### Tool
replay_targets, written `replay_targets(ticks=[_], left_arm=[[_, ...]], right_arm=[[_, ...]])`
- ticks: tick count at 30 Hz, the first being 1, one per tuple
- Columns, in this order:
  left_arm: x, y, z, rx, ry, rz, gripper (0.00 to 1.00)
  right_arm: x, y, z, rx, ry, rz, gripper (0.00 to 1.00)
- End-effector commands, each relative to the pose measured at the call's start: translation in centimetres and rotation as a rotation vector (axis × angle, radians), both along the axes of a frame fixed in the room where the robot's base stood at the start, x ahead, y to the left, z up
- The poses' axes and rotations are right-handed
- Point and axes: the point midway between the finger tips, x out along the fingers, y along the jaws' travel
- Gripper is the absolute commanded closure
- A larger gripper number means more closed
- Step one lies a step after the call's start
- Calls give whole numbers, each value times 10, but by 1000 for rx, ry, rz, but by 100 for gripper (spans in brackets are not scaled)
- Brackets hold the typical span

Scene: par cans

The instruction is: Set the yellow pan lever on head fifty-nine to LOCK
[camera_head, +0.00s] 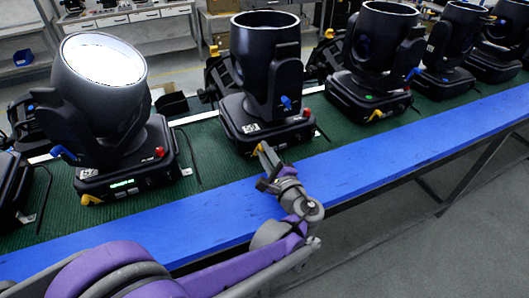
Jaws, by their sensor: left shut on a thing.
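The middle moving head (270,75) stands upright on the green mat, with a small white number label (252,128) on its base that looks like 59. A yellow pan lever (262,148) sits low on the front of that base. My left gripper (265,160) reaches up to it from the front and is shut on the yellow lever. The fingers partly hide the lever, and I cannot read its marked position. A blue lever (286,102) and a red knob (307,113) show on the same head. My right gripper is not in view.
A lit head (103,60) stands to the left, and more black heads (375,60) stand to the right. A blue strip (350,165) edges the green-topped bench (207,160). Grey floor (400,250) in front is open. Shelving stands behind.

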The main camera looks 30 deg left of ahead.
Motion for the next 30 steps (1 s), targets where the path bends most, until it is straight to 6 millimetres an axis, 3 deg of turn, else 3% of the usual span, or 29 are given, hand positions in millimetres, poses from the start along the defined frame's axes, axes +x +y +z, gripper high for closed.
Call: replay_targets(ticks=[2,3,8,19,30], left_arm=[[0,0,0,0,0,-1,100],[0,0,0,0,0,-1,75],[0,0,0,-1,0,-1,48],[-3,-5,0,-1,-1,-2,48],[-47,-57,-1,-2,-1,-5,48]], right_arm=[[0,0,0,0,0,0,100],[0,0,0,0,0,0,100],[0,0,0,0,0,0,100],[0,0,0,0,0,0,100],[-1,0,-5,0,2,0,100]])
